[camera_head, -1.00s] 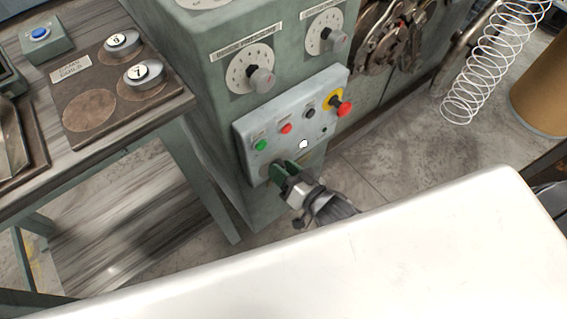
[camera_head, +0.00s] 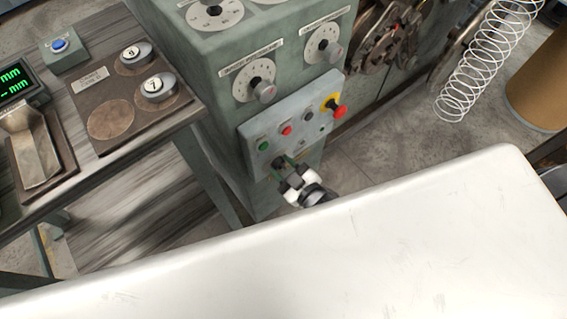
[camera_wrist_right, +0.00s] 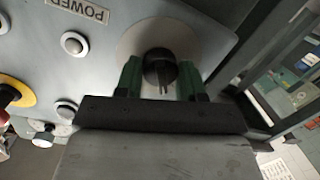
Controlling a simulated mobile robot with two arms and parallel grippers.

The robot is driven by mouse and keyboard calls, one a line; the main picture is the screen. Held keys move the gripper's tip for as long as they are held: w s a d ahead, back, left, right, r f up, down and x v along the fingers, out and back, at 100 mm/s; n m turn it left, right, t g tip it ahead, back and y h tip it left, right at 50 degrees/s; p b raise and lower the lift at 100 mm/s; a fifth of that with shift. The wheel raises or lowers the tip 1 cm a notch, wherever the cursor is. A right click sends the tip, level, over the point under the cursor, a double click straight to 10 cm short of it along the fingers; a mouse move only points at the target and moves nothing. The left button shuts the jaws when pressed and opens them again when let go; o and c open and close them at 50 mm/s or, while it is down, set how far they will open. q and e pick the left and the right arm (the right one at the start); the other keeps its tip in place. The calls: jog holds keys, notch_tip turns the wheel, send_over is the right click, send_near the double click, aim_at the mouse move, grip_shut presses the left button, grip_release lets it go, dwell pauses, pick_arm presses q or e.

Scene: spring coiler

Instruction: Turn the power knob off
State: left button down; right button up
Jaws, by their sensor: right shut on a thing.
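The power knob (camera_wrist_right: 159,62) is a round black knob on a pale disc. It sits on the grey control panel (camera_wrist_right: 205,25), beside an upside-down POWER label (camera_wrist_right: 77,11) in the right wrist view. My right gripper (camera_wrist_right: 160,80) has its two green fingers on either side of the knob and is shut on it. In the head view my right gripper (camera_head: 281,162) reaches the lower left part of the panel (camera_head: 300,142) and mostly hides the knob. My left gripper is not in view.
The panel also bears a green button (camera_head: 264,146), a red button (camera_head: 286,131) and a red emergency stop (camera_head: 338,112) on yellow. Dials with knobs (camera_head: 264,91) are above. A table with a brown board (camera_head: 113,93) stands at left, a wire spring (camera_head: 478,75) at upper right.

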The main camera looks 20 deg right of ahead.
jog(key=shift+r+n+h, duration=0.1)
jog(key=shift+n+h, duration=0.2)
jog(key=shift+n, duration=0.8)
jog(key=shift+n+p, duration=0.3)
jog(key=o, duration=0.9)
jog(key=shift+s, duration=0.1)
jog(key=v, duration=1)
jog(key=shift+s+d, duration=0.1)
jog(key=shift+s, duration=0.2)
